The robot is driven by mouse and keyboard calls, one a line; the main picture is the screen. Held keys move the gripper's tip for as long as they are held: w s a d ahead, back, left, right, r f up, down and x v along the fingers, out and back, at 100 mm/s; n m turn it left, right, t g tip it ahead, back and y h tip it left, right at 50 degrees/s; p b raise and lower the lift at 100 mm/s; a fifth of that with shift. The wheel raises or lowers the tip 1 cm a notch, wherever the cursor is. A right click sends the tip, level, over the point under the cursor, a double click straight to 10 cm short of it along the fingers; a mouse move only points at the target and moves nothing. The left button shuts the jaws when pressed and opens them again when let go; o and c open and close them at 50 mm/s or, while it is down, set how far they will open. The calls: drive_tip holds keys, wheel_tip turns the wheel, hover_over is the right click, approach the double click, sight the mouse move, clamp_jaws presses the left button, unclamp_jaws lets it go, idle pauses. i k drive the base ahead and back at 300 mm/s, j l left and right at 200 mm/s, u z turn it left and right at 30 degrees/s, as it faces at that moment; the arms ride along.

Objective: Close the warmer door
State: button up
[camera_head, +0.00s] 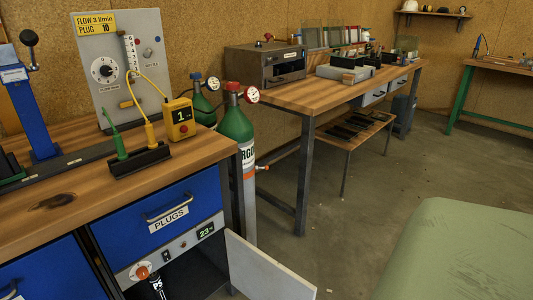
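The warmer (170,251) is built into the near workbench, below a blue drawer labelled PLUGS (165,222). Its grey front panel has an orange-red knob (142,272) and a small display reading about 23 (206,231). Its door (265,270) is a flat pale panel, standing open and swung out to the right. The dark inside (195,272) is exposed, and a black item with white lettering (156,287) shows at its lower left. The door's lower part is cut off by the picture's bottom edge. My gripper is not in view.
A green gas cylinder (236,125) stands just behind the door, beside the bench. A pale green rounded surface (465,255) fills the lower right. Bare floor (340,225) lies between it and the door. A second workbench (330,95) stands behind.

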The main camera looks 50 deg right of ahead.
sight(255, 274)
drive_tip(key=l+u, duration=0.1)
drive_tip(key=l, duration=0.35)
drive_tip(key=l+u, duration=0.1)
drive_tip(key=l, duration=0.4)
drive_tip(key=l+u, duration=0.1)
drive_tip(key=l, duration=0.35)
drive_tip(key=k+l+u, duration=0.1)
drive_tip(key=l, duration=0.35)
drive_tip(key=l+u, duration=0.1)
drive_tip(key=l, duration=0.4)
drive_tip(key=k+l+u, duration=0.1)
drive_tip(key=l, duration=0.35)
drive_tip(key=k+l+u, duration=0.1)
drive_tip(key=l, duration=0.35)
drive_tip(key=k+l+u, duration=0.1)
drive_tip(key=l, duration=0.3)
drive_tip(key=k+l+u, duration=0.15)
drive_tip(key=k+l, duration=0.35)
drive_tip(key=l, duration=0.15)
drive_tip(key=k+l+u, duration=0.15)
drive_tip(key=k+l, duration=0.35)
drive_tip(key=l, duration=0.15)
